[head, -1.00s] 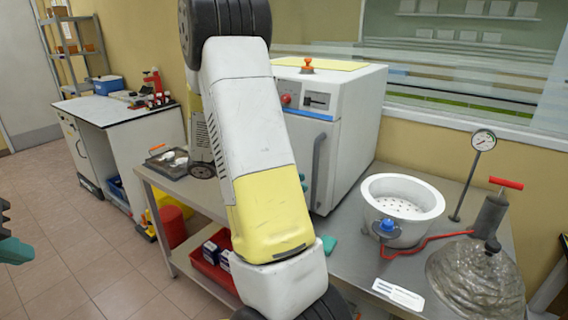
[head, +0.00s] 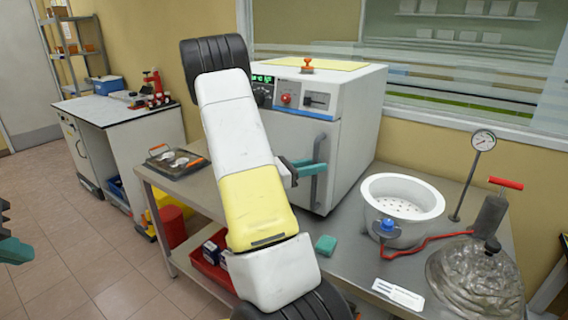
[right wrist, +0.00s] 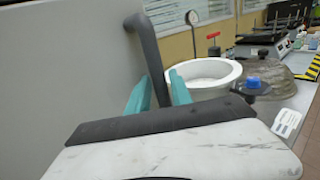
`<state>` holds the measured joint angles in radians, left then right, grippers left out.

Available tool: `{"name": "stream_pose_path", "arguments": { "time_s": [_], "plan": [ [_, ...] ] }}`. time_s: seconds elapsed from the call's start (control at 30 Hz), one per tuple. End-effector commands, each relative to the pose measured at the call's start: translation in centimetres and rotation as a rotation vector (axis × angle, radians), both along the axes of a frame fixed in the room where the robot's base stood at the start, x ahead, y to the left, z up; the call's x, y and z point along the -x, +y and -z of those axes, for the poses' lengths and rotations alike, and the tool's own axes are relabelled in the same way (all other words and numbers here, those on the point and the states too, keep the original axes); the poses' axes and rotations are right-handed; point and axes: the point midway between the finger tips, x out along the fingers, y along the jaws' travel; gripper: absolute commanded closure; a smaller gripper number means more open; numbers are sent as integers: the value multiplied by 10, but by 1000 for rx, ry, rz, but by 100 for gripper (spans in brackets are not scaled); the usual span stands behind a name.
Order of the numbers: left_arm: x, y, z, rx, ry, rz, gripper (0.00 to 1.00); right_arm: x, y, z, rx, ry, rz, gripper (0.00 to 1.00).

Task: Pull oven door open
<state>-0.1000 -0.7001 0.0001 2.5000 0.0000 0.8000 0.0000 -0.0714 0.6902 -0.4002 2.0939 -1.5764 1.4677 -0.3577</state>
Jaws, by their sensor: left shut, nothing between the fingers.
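The white oven (head: 358,120) stands on the steel table, its control panel on top of the front. Its door (head: 292,135) looks shut, though my right arm hides part of it. The grey vertical door handle (head: 319,187) also shows in the right wrist view (right wrist: 148,50). My right gripper (head: 316,168) is at the handle, its teal fingers apart. In the right wrist view my right gripper (right wrist: 158,78) has the handle's lower part between its fingers; contact cannot be told. My left gripper (head: 14,250) is shut and empty at the left edge, far from the oven.
A white perforated bowl (head: 402,190), a gauge (head: 483,140), a hand pump (head: 490,215) and a glass dome (head: 475,280) stand right of the oven. A teal block (head: 326,244) lies near the table's front edge. A tray (head: 176,162) is at the table's left end.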

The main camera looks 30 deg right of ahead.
Motion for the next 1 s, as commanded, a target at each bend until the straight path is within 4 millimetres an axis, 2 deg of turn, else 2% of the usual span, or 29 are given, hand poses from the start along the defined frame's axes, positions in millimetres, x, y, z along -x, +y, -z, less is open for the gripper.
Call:
{"name": "stream_pose_path", "arguments": {
  "time_s": [0.27,0.4,1.0],
  "plan": [
    [0,0,0,0,0,0,100,1,-2,0,0,-1,1,74],
    [0,0,0,0,0,0,100,0,-2,0,-1,-1,0,100],
    [0,0,0,0,0,0,100,0,-2,0,-1,-1,0,100]
  ]
}}
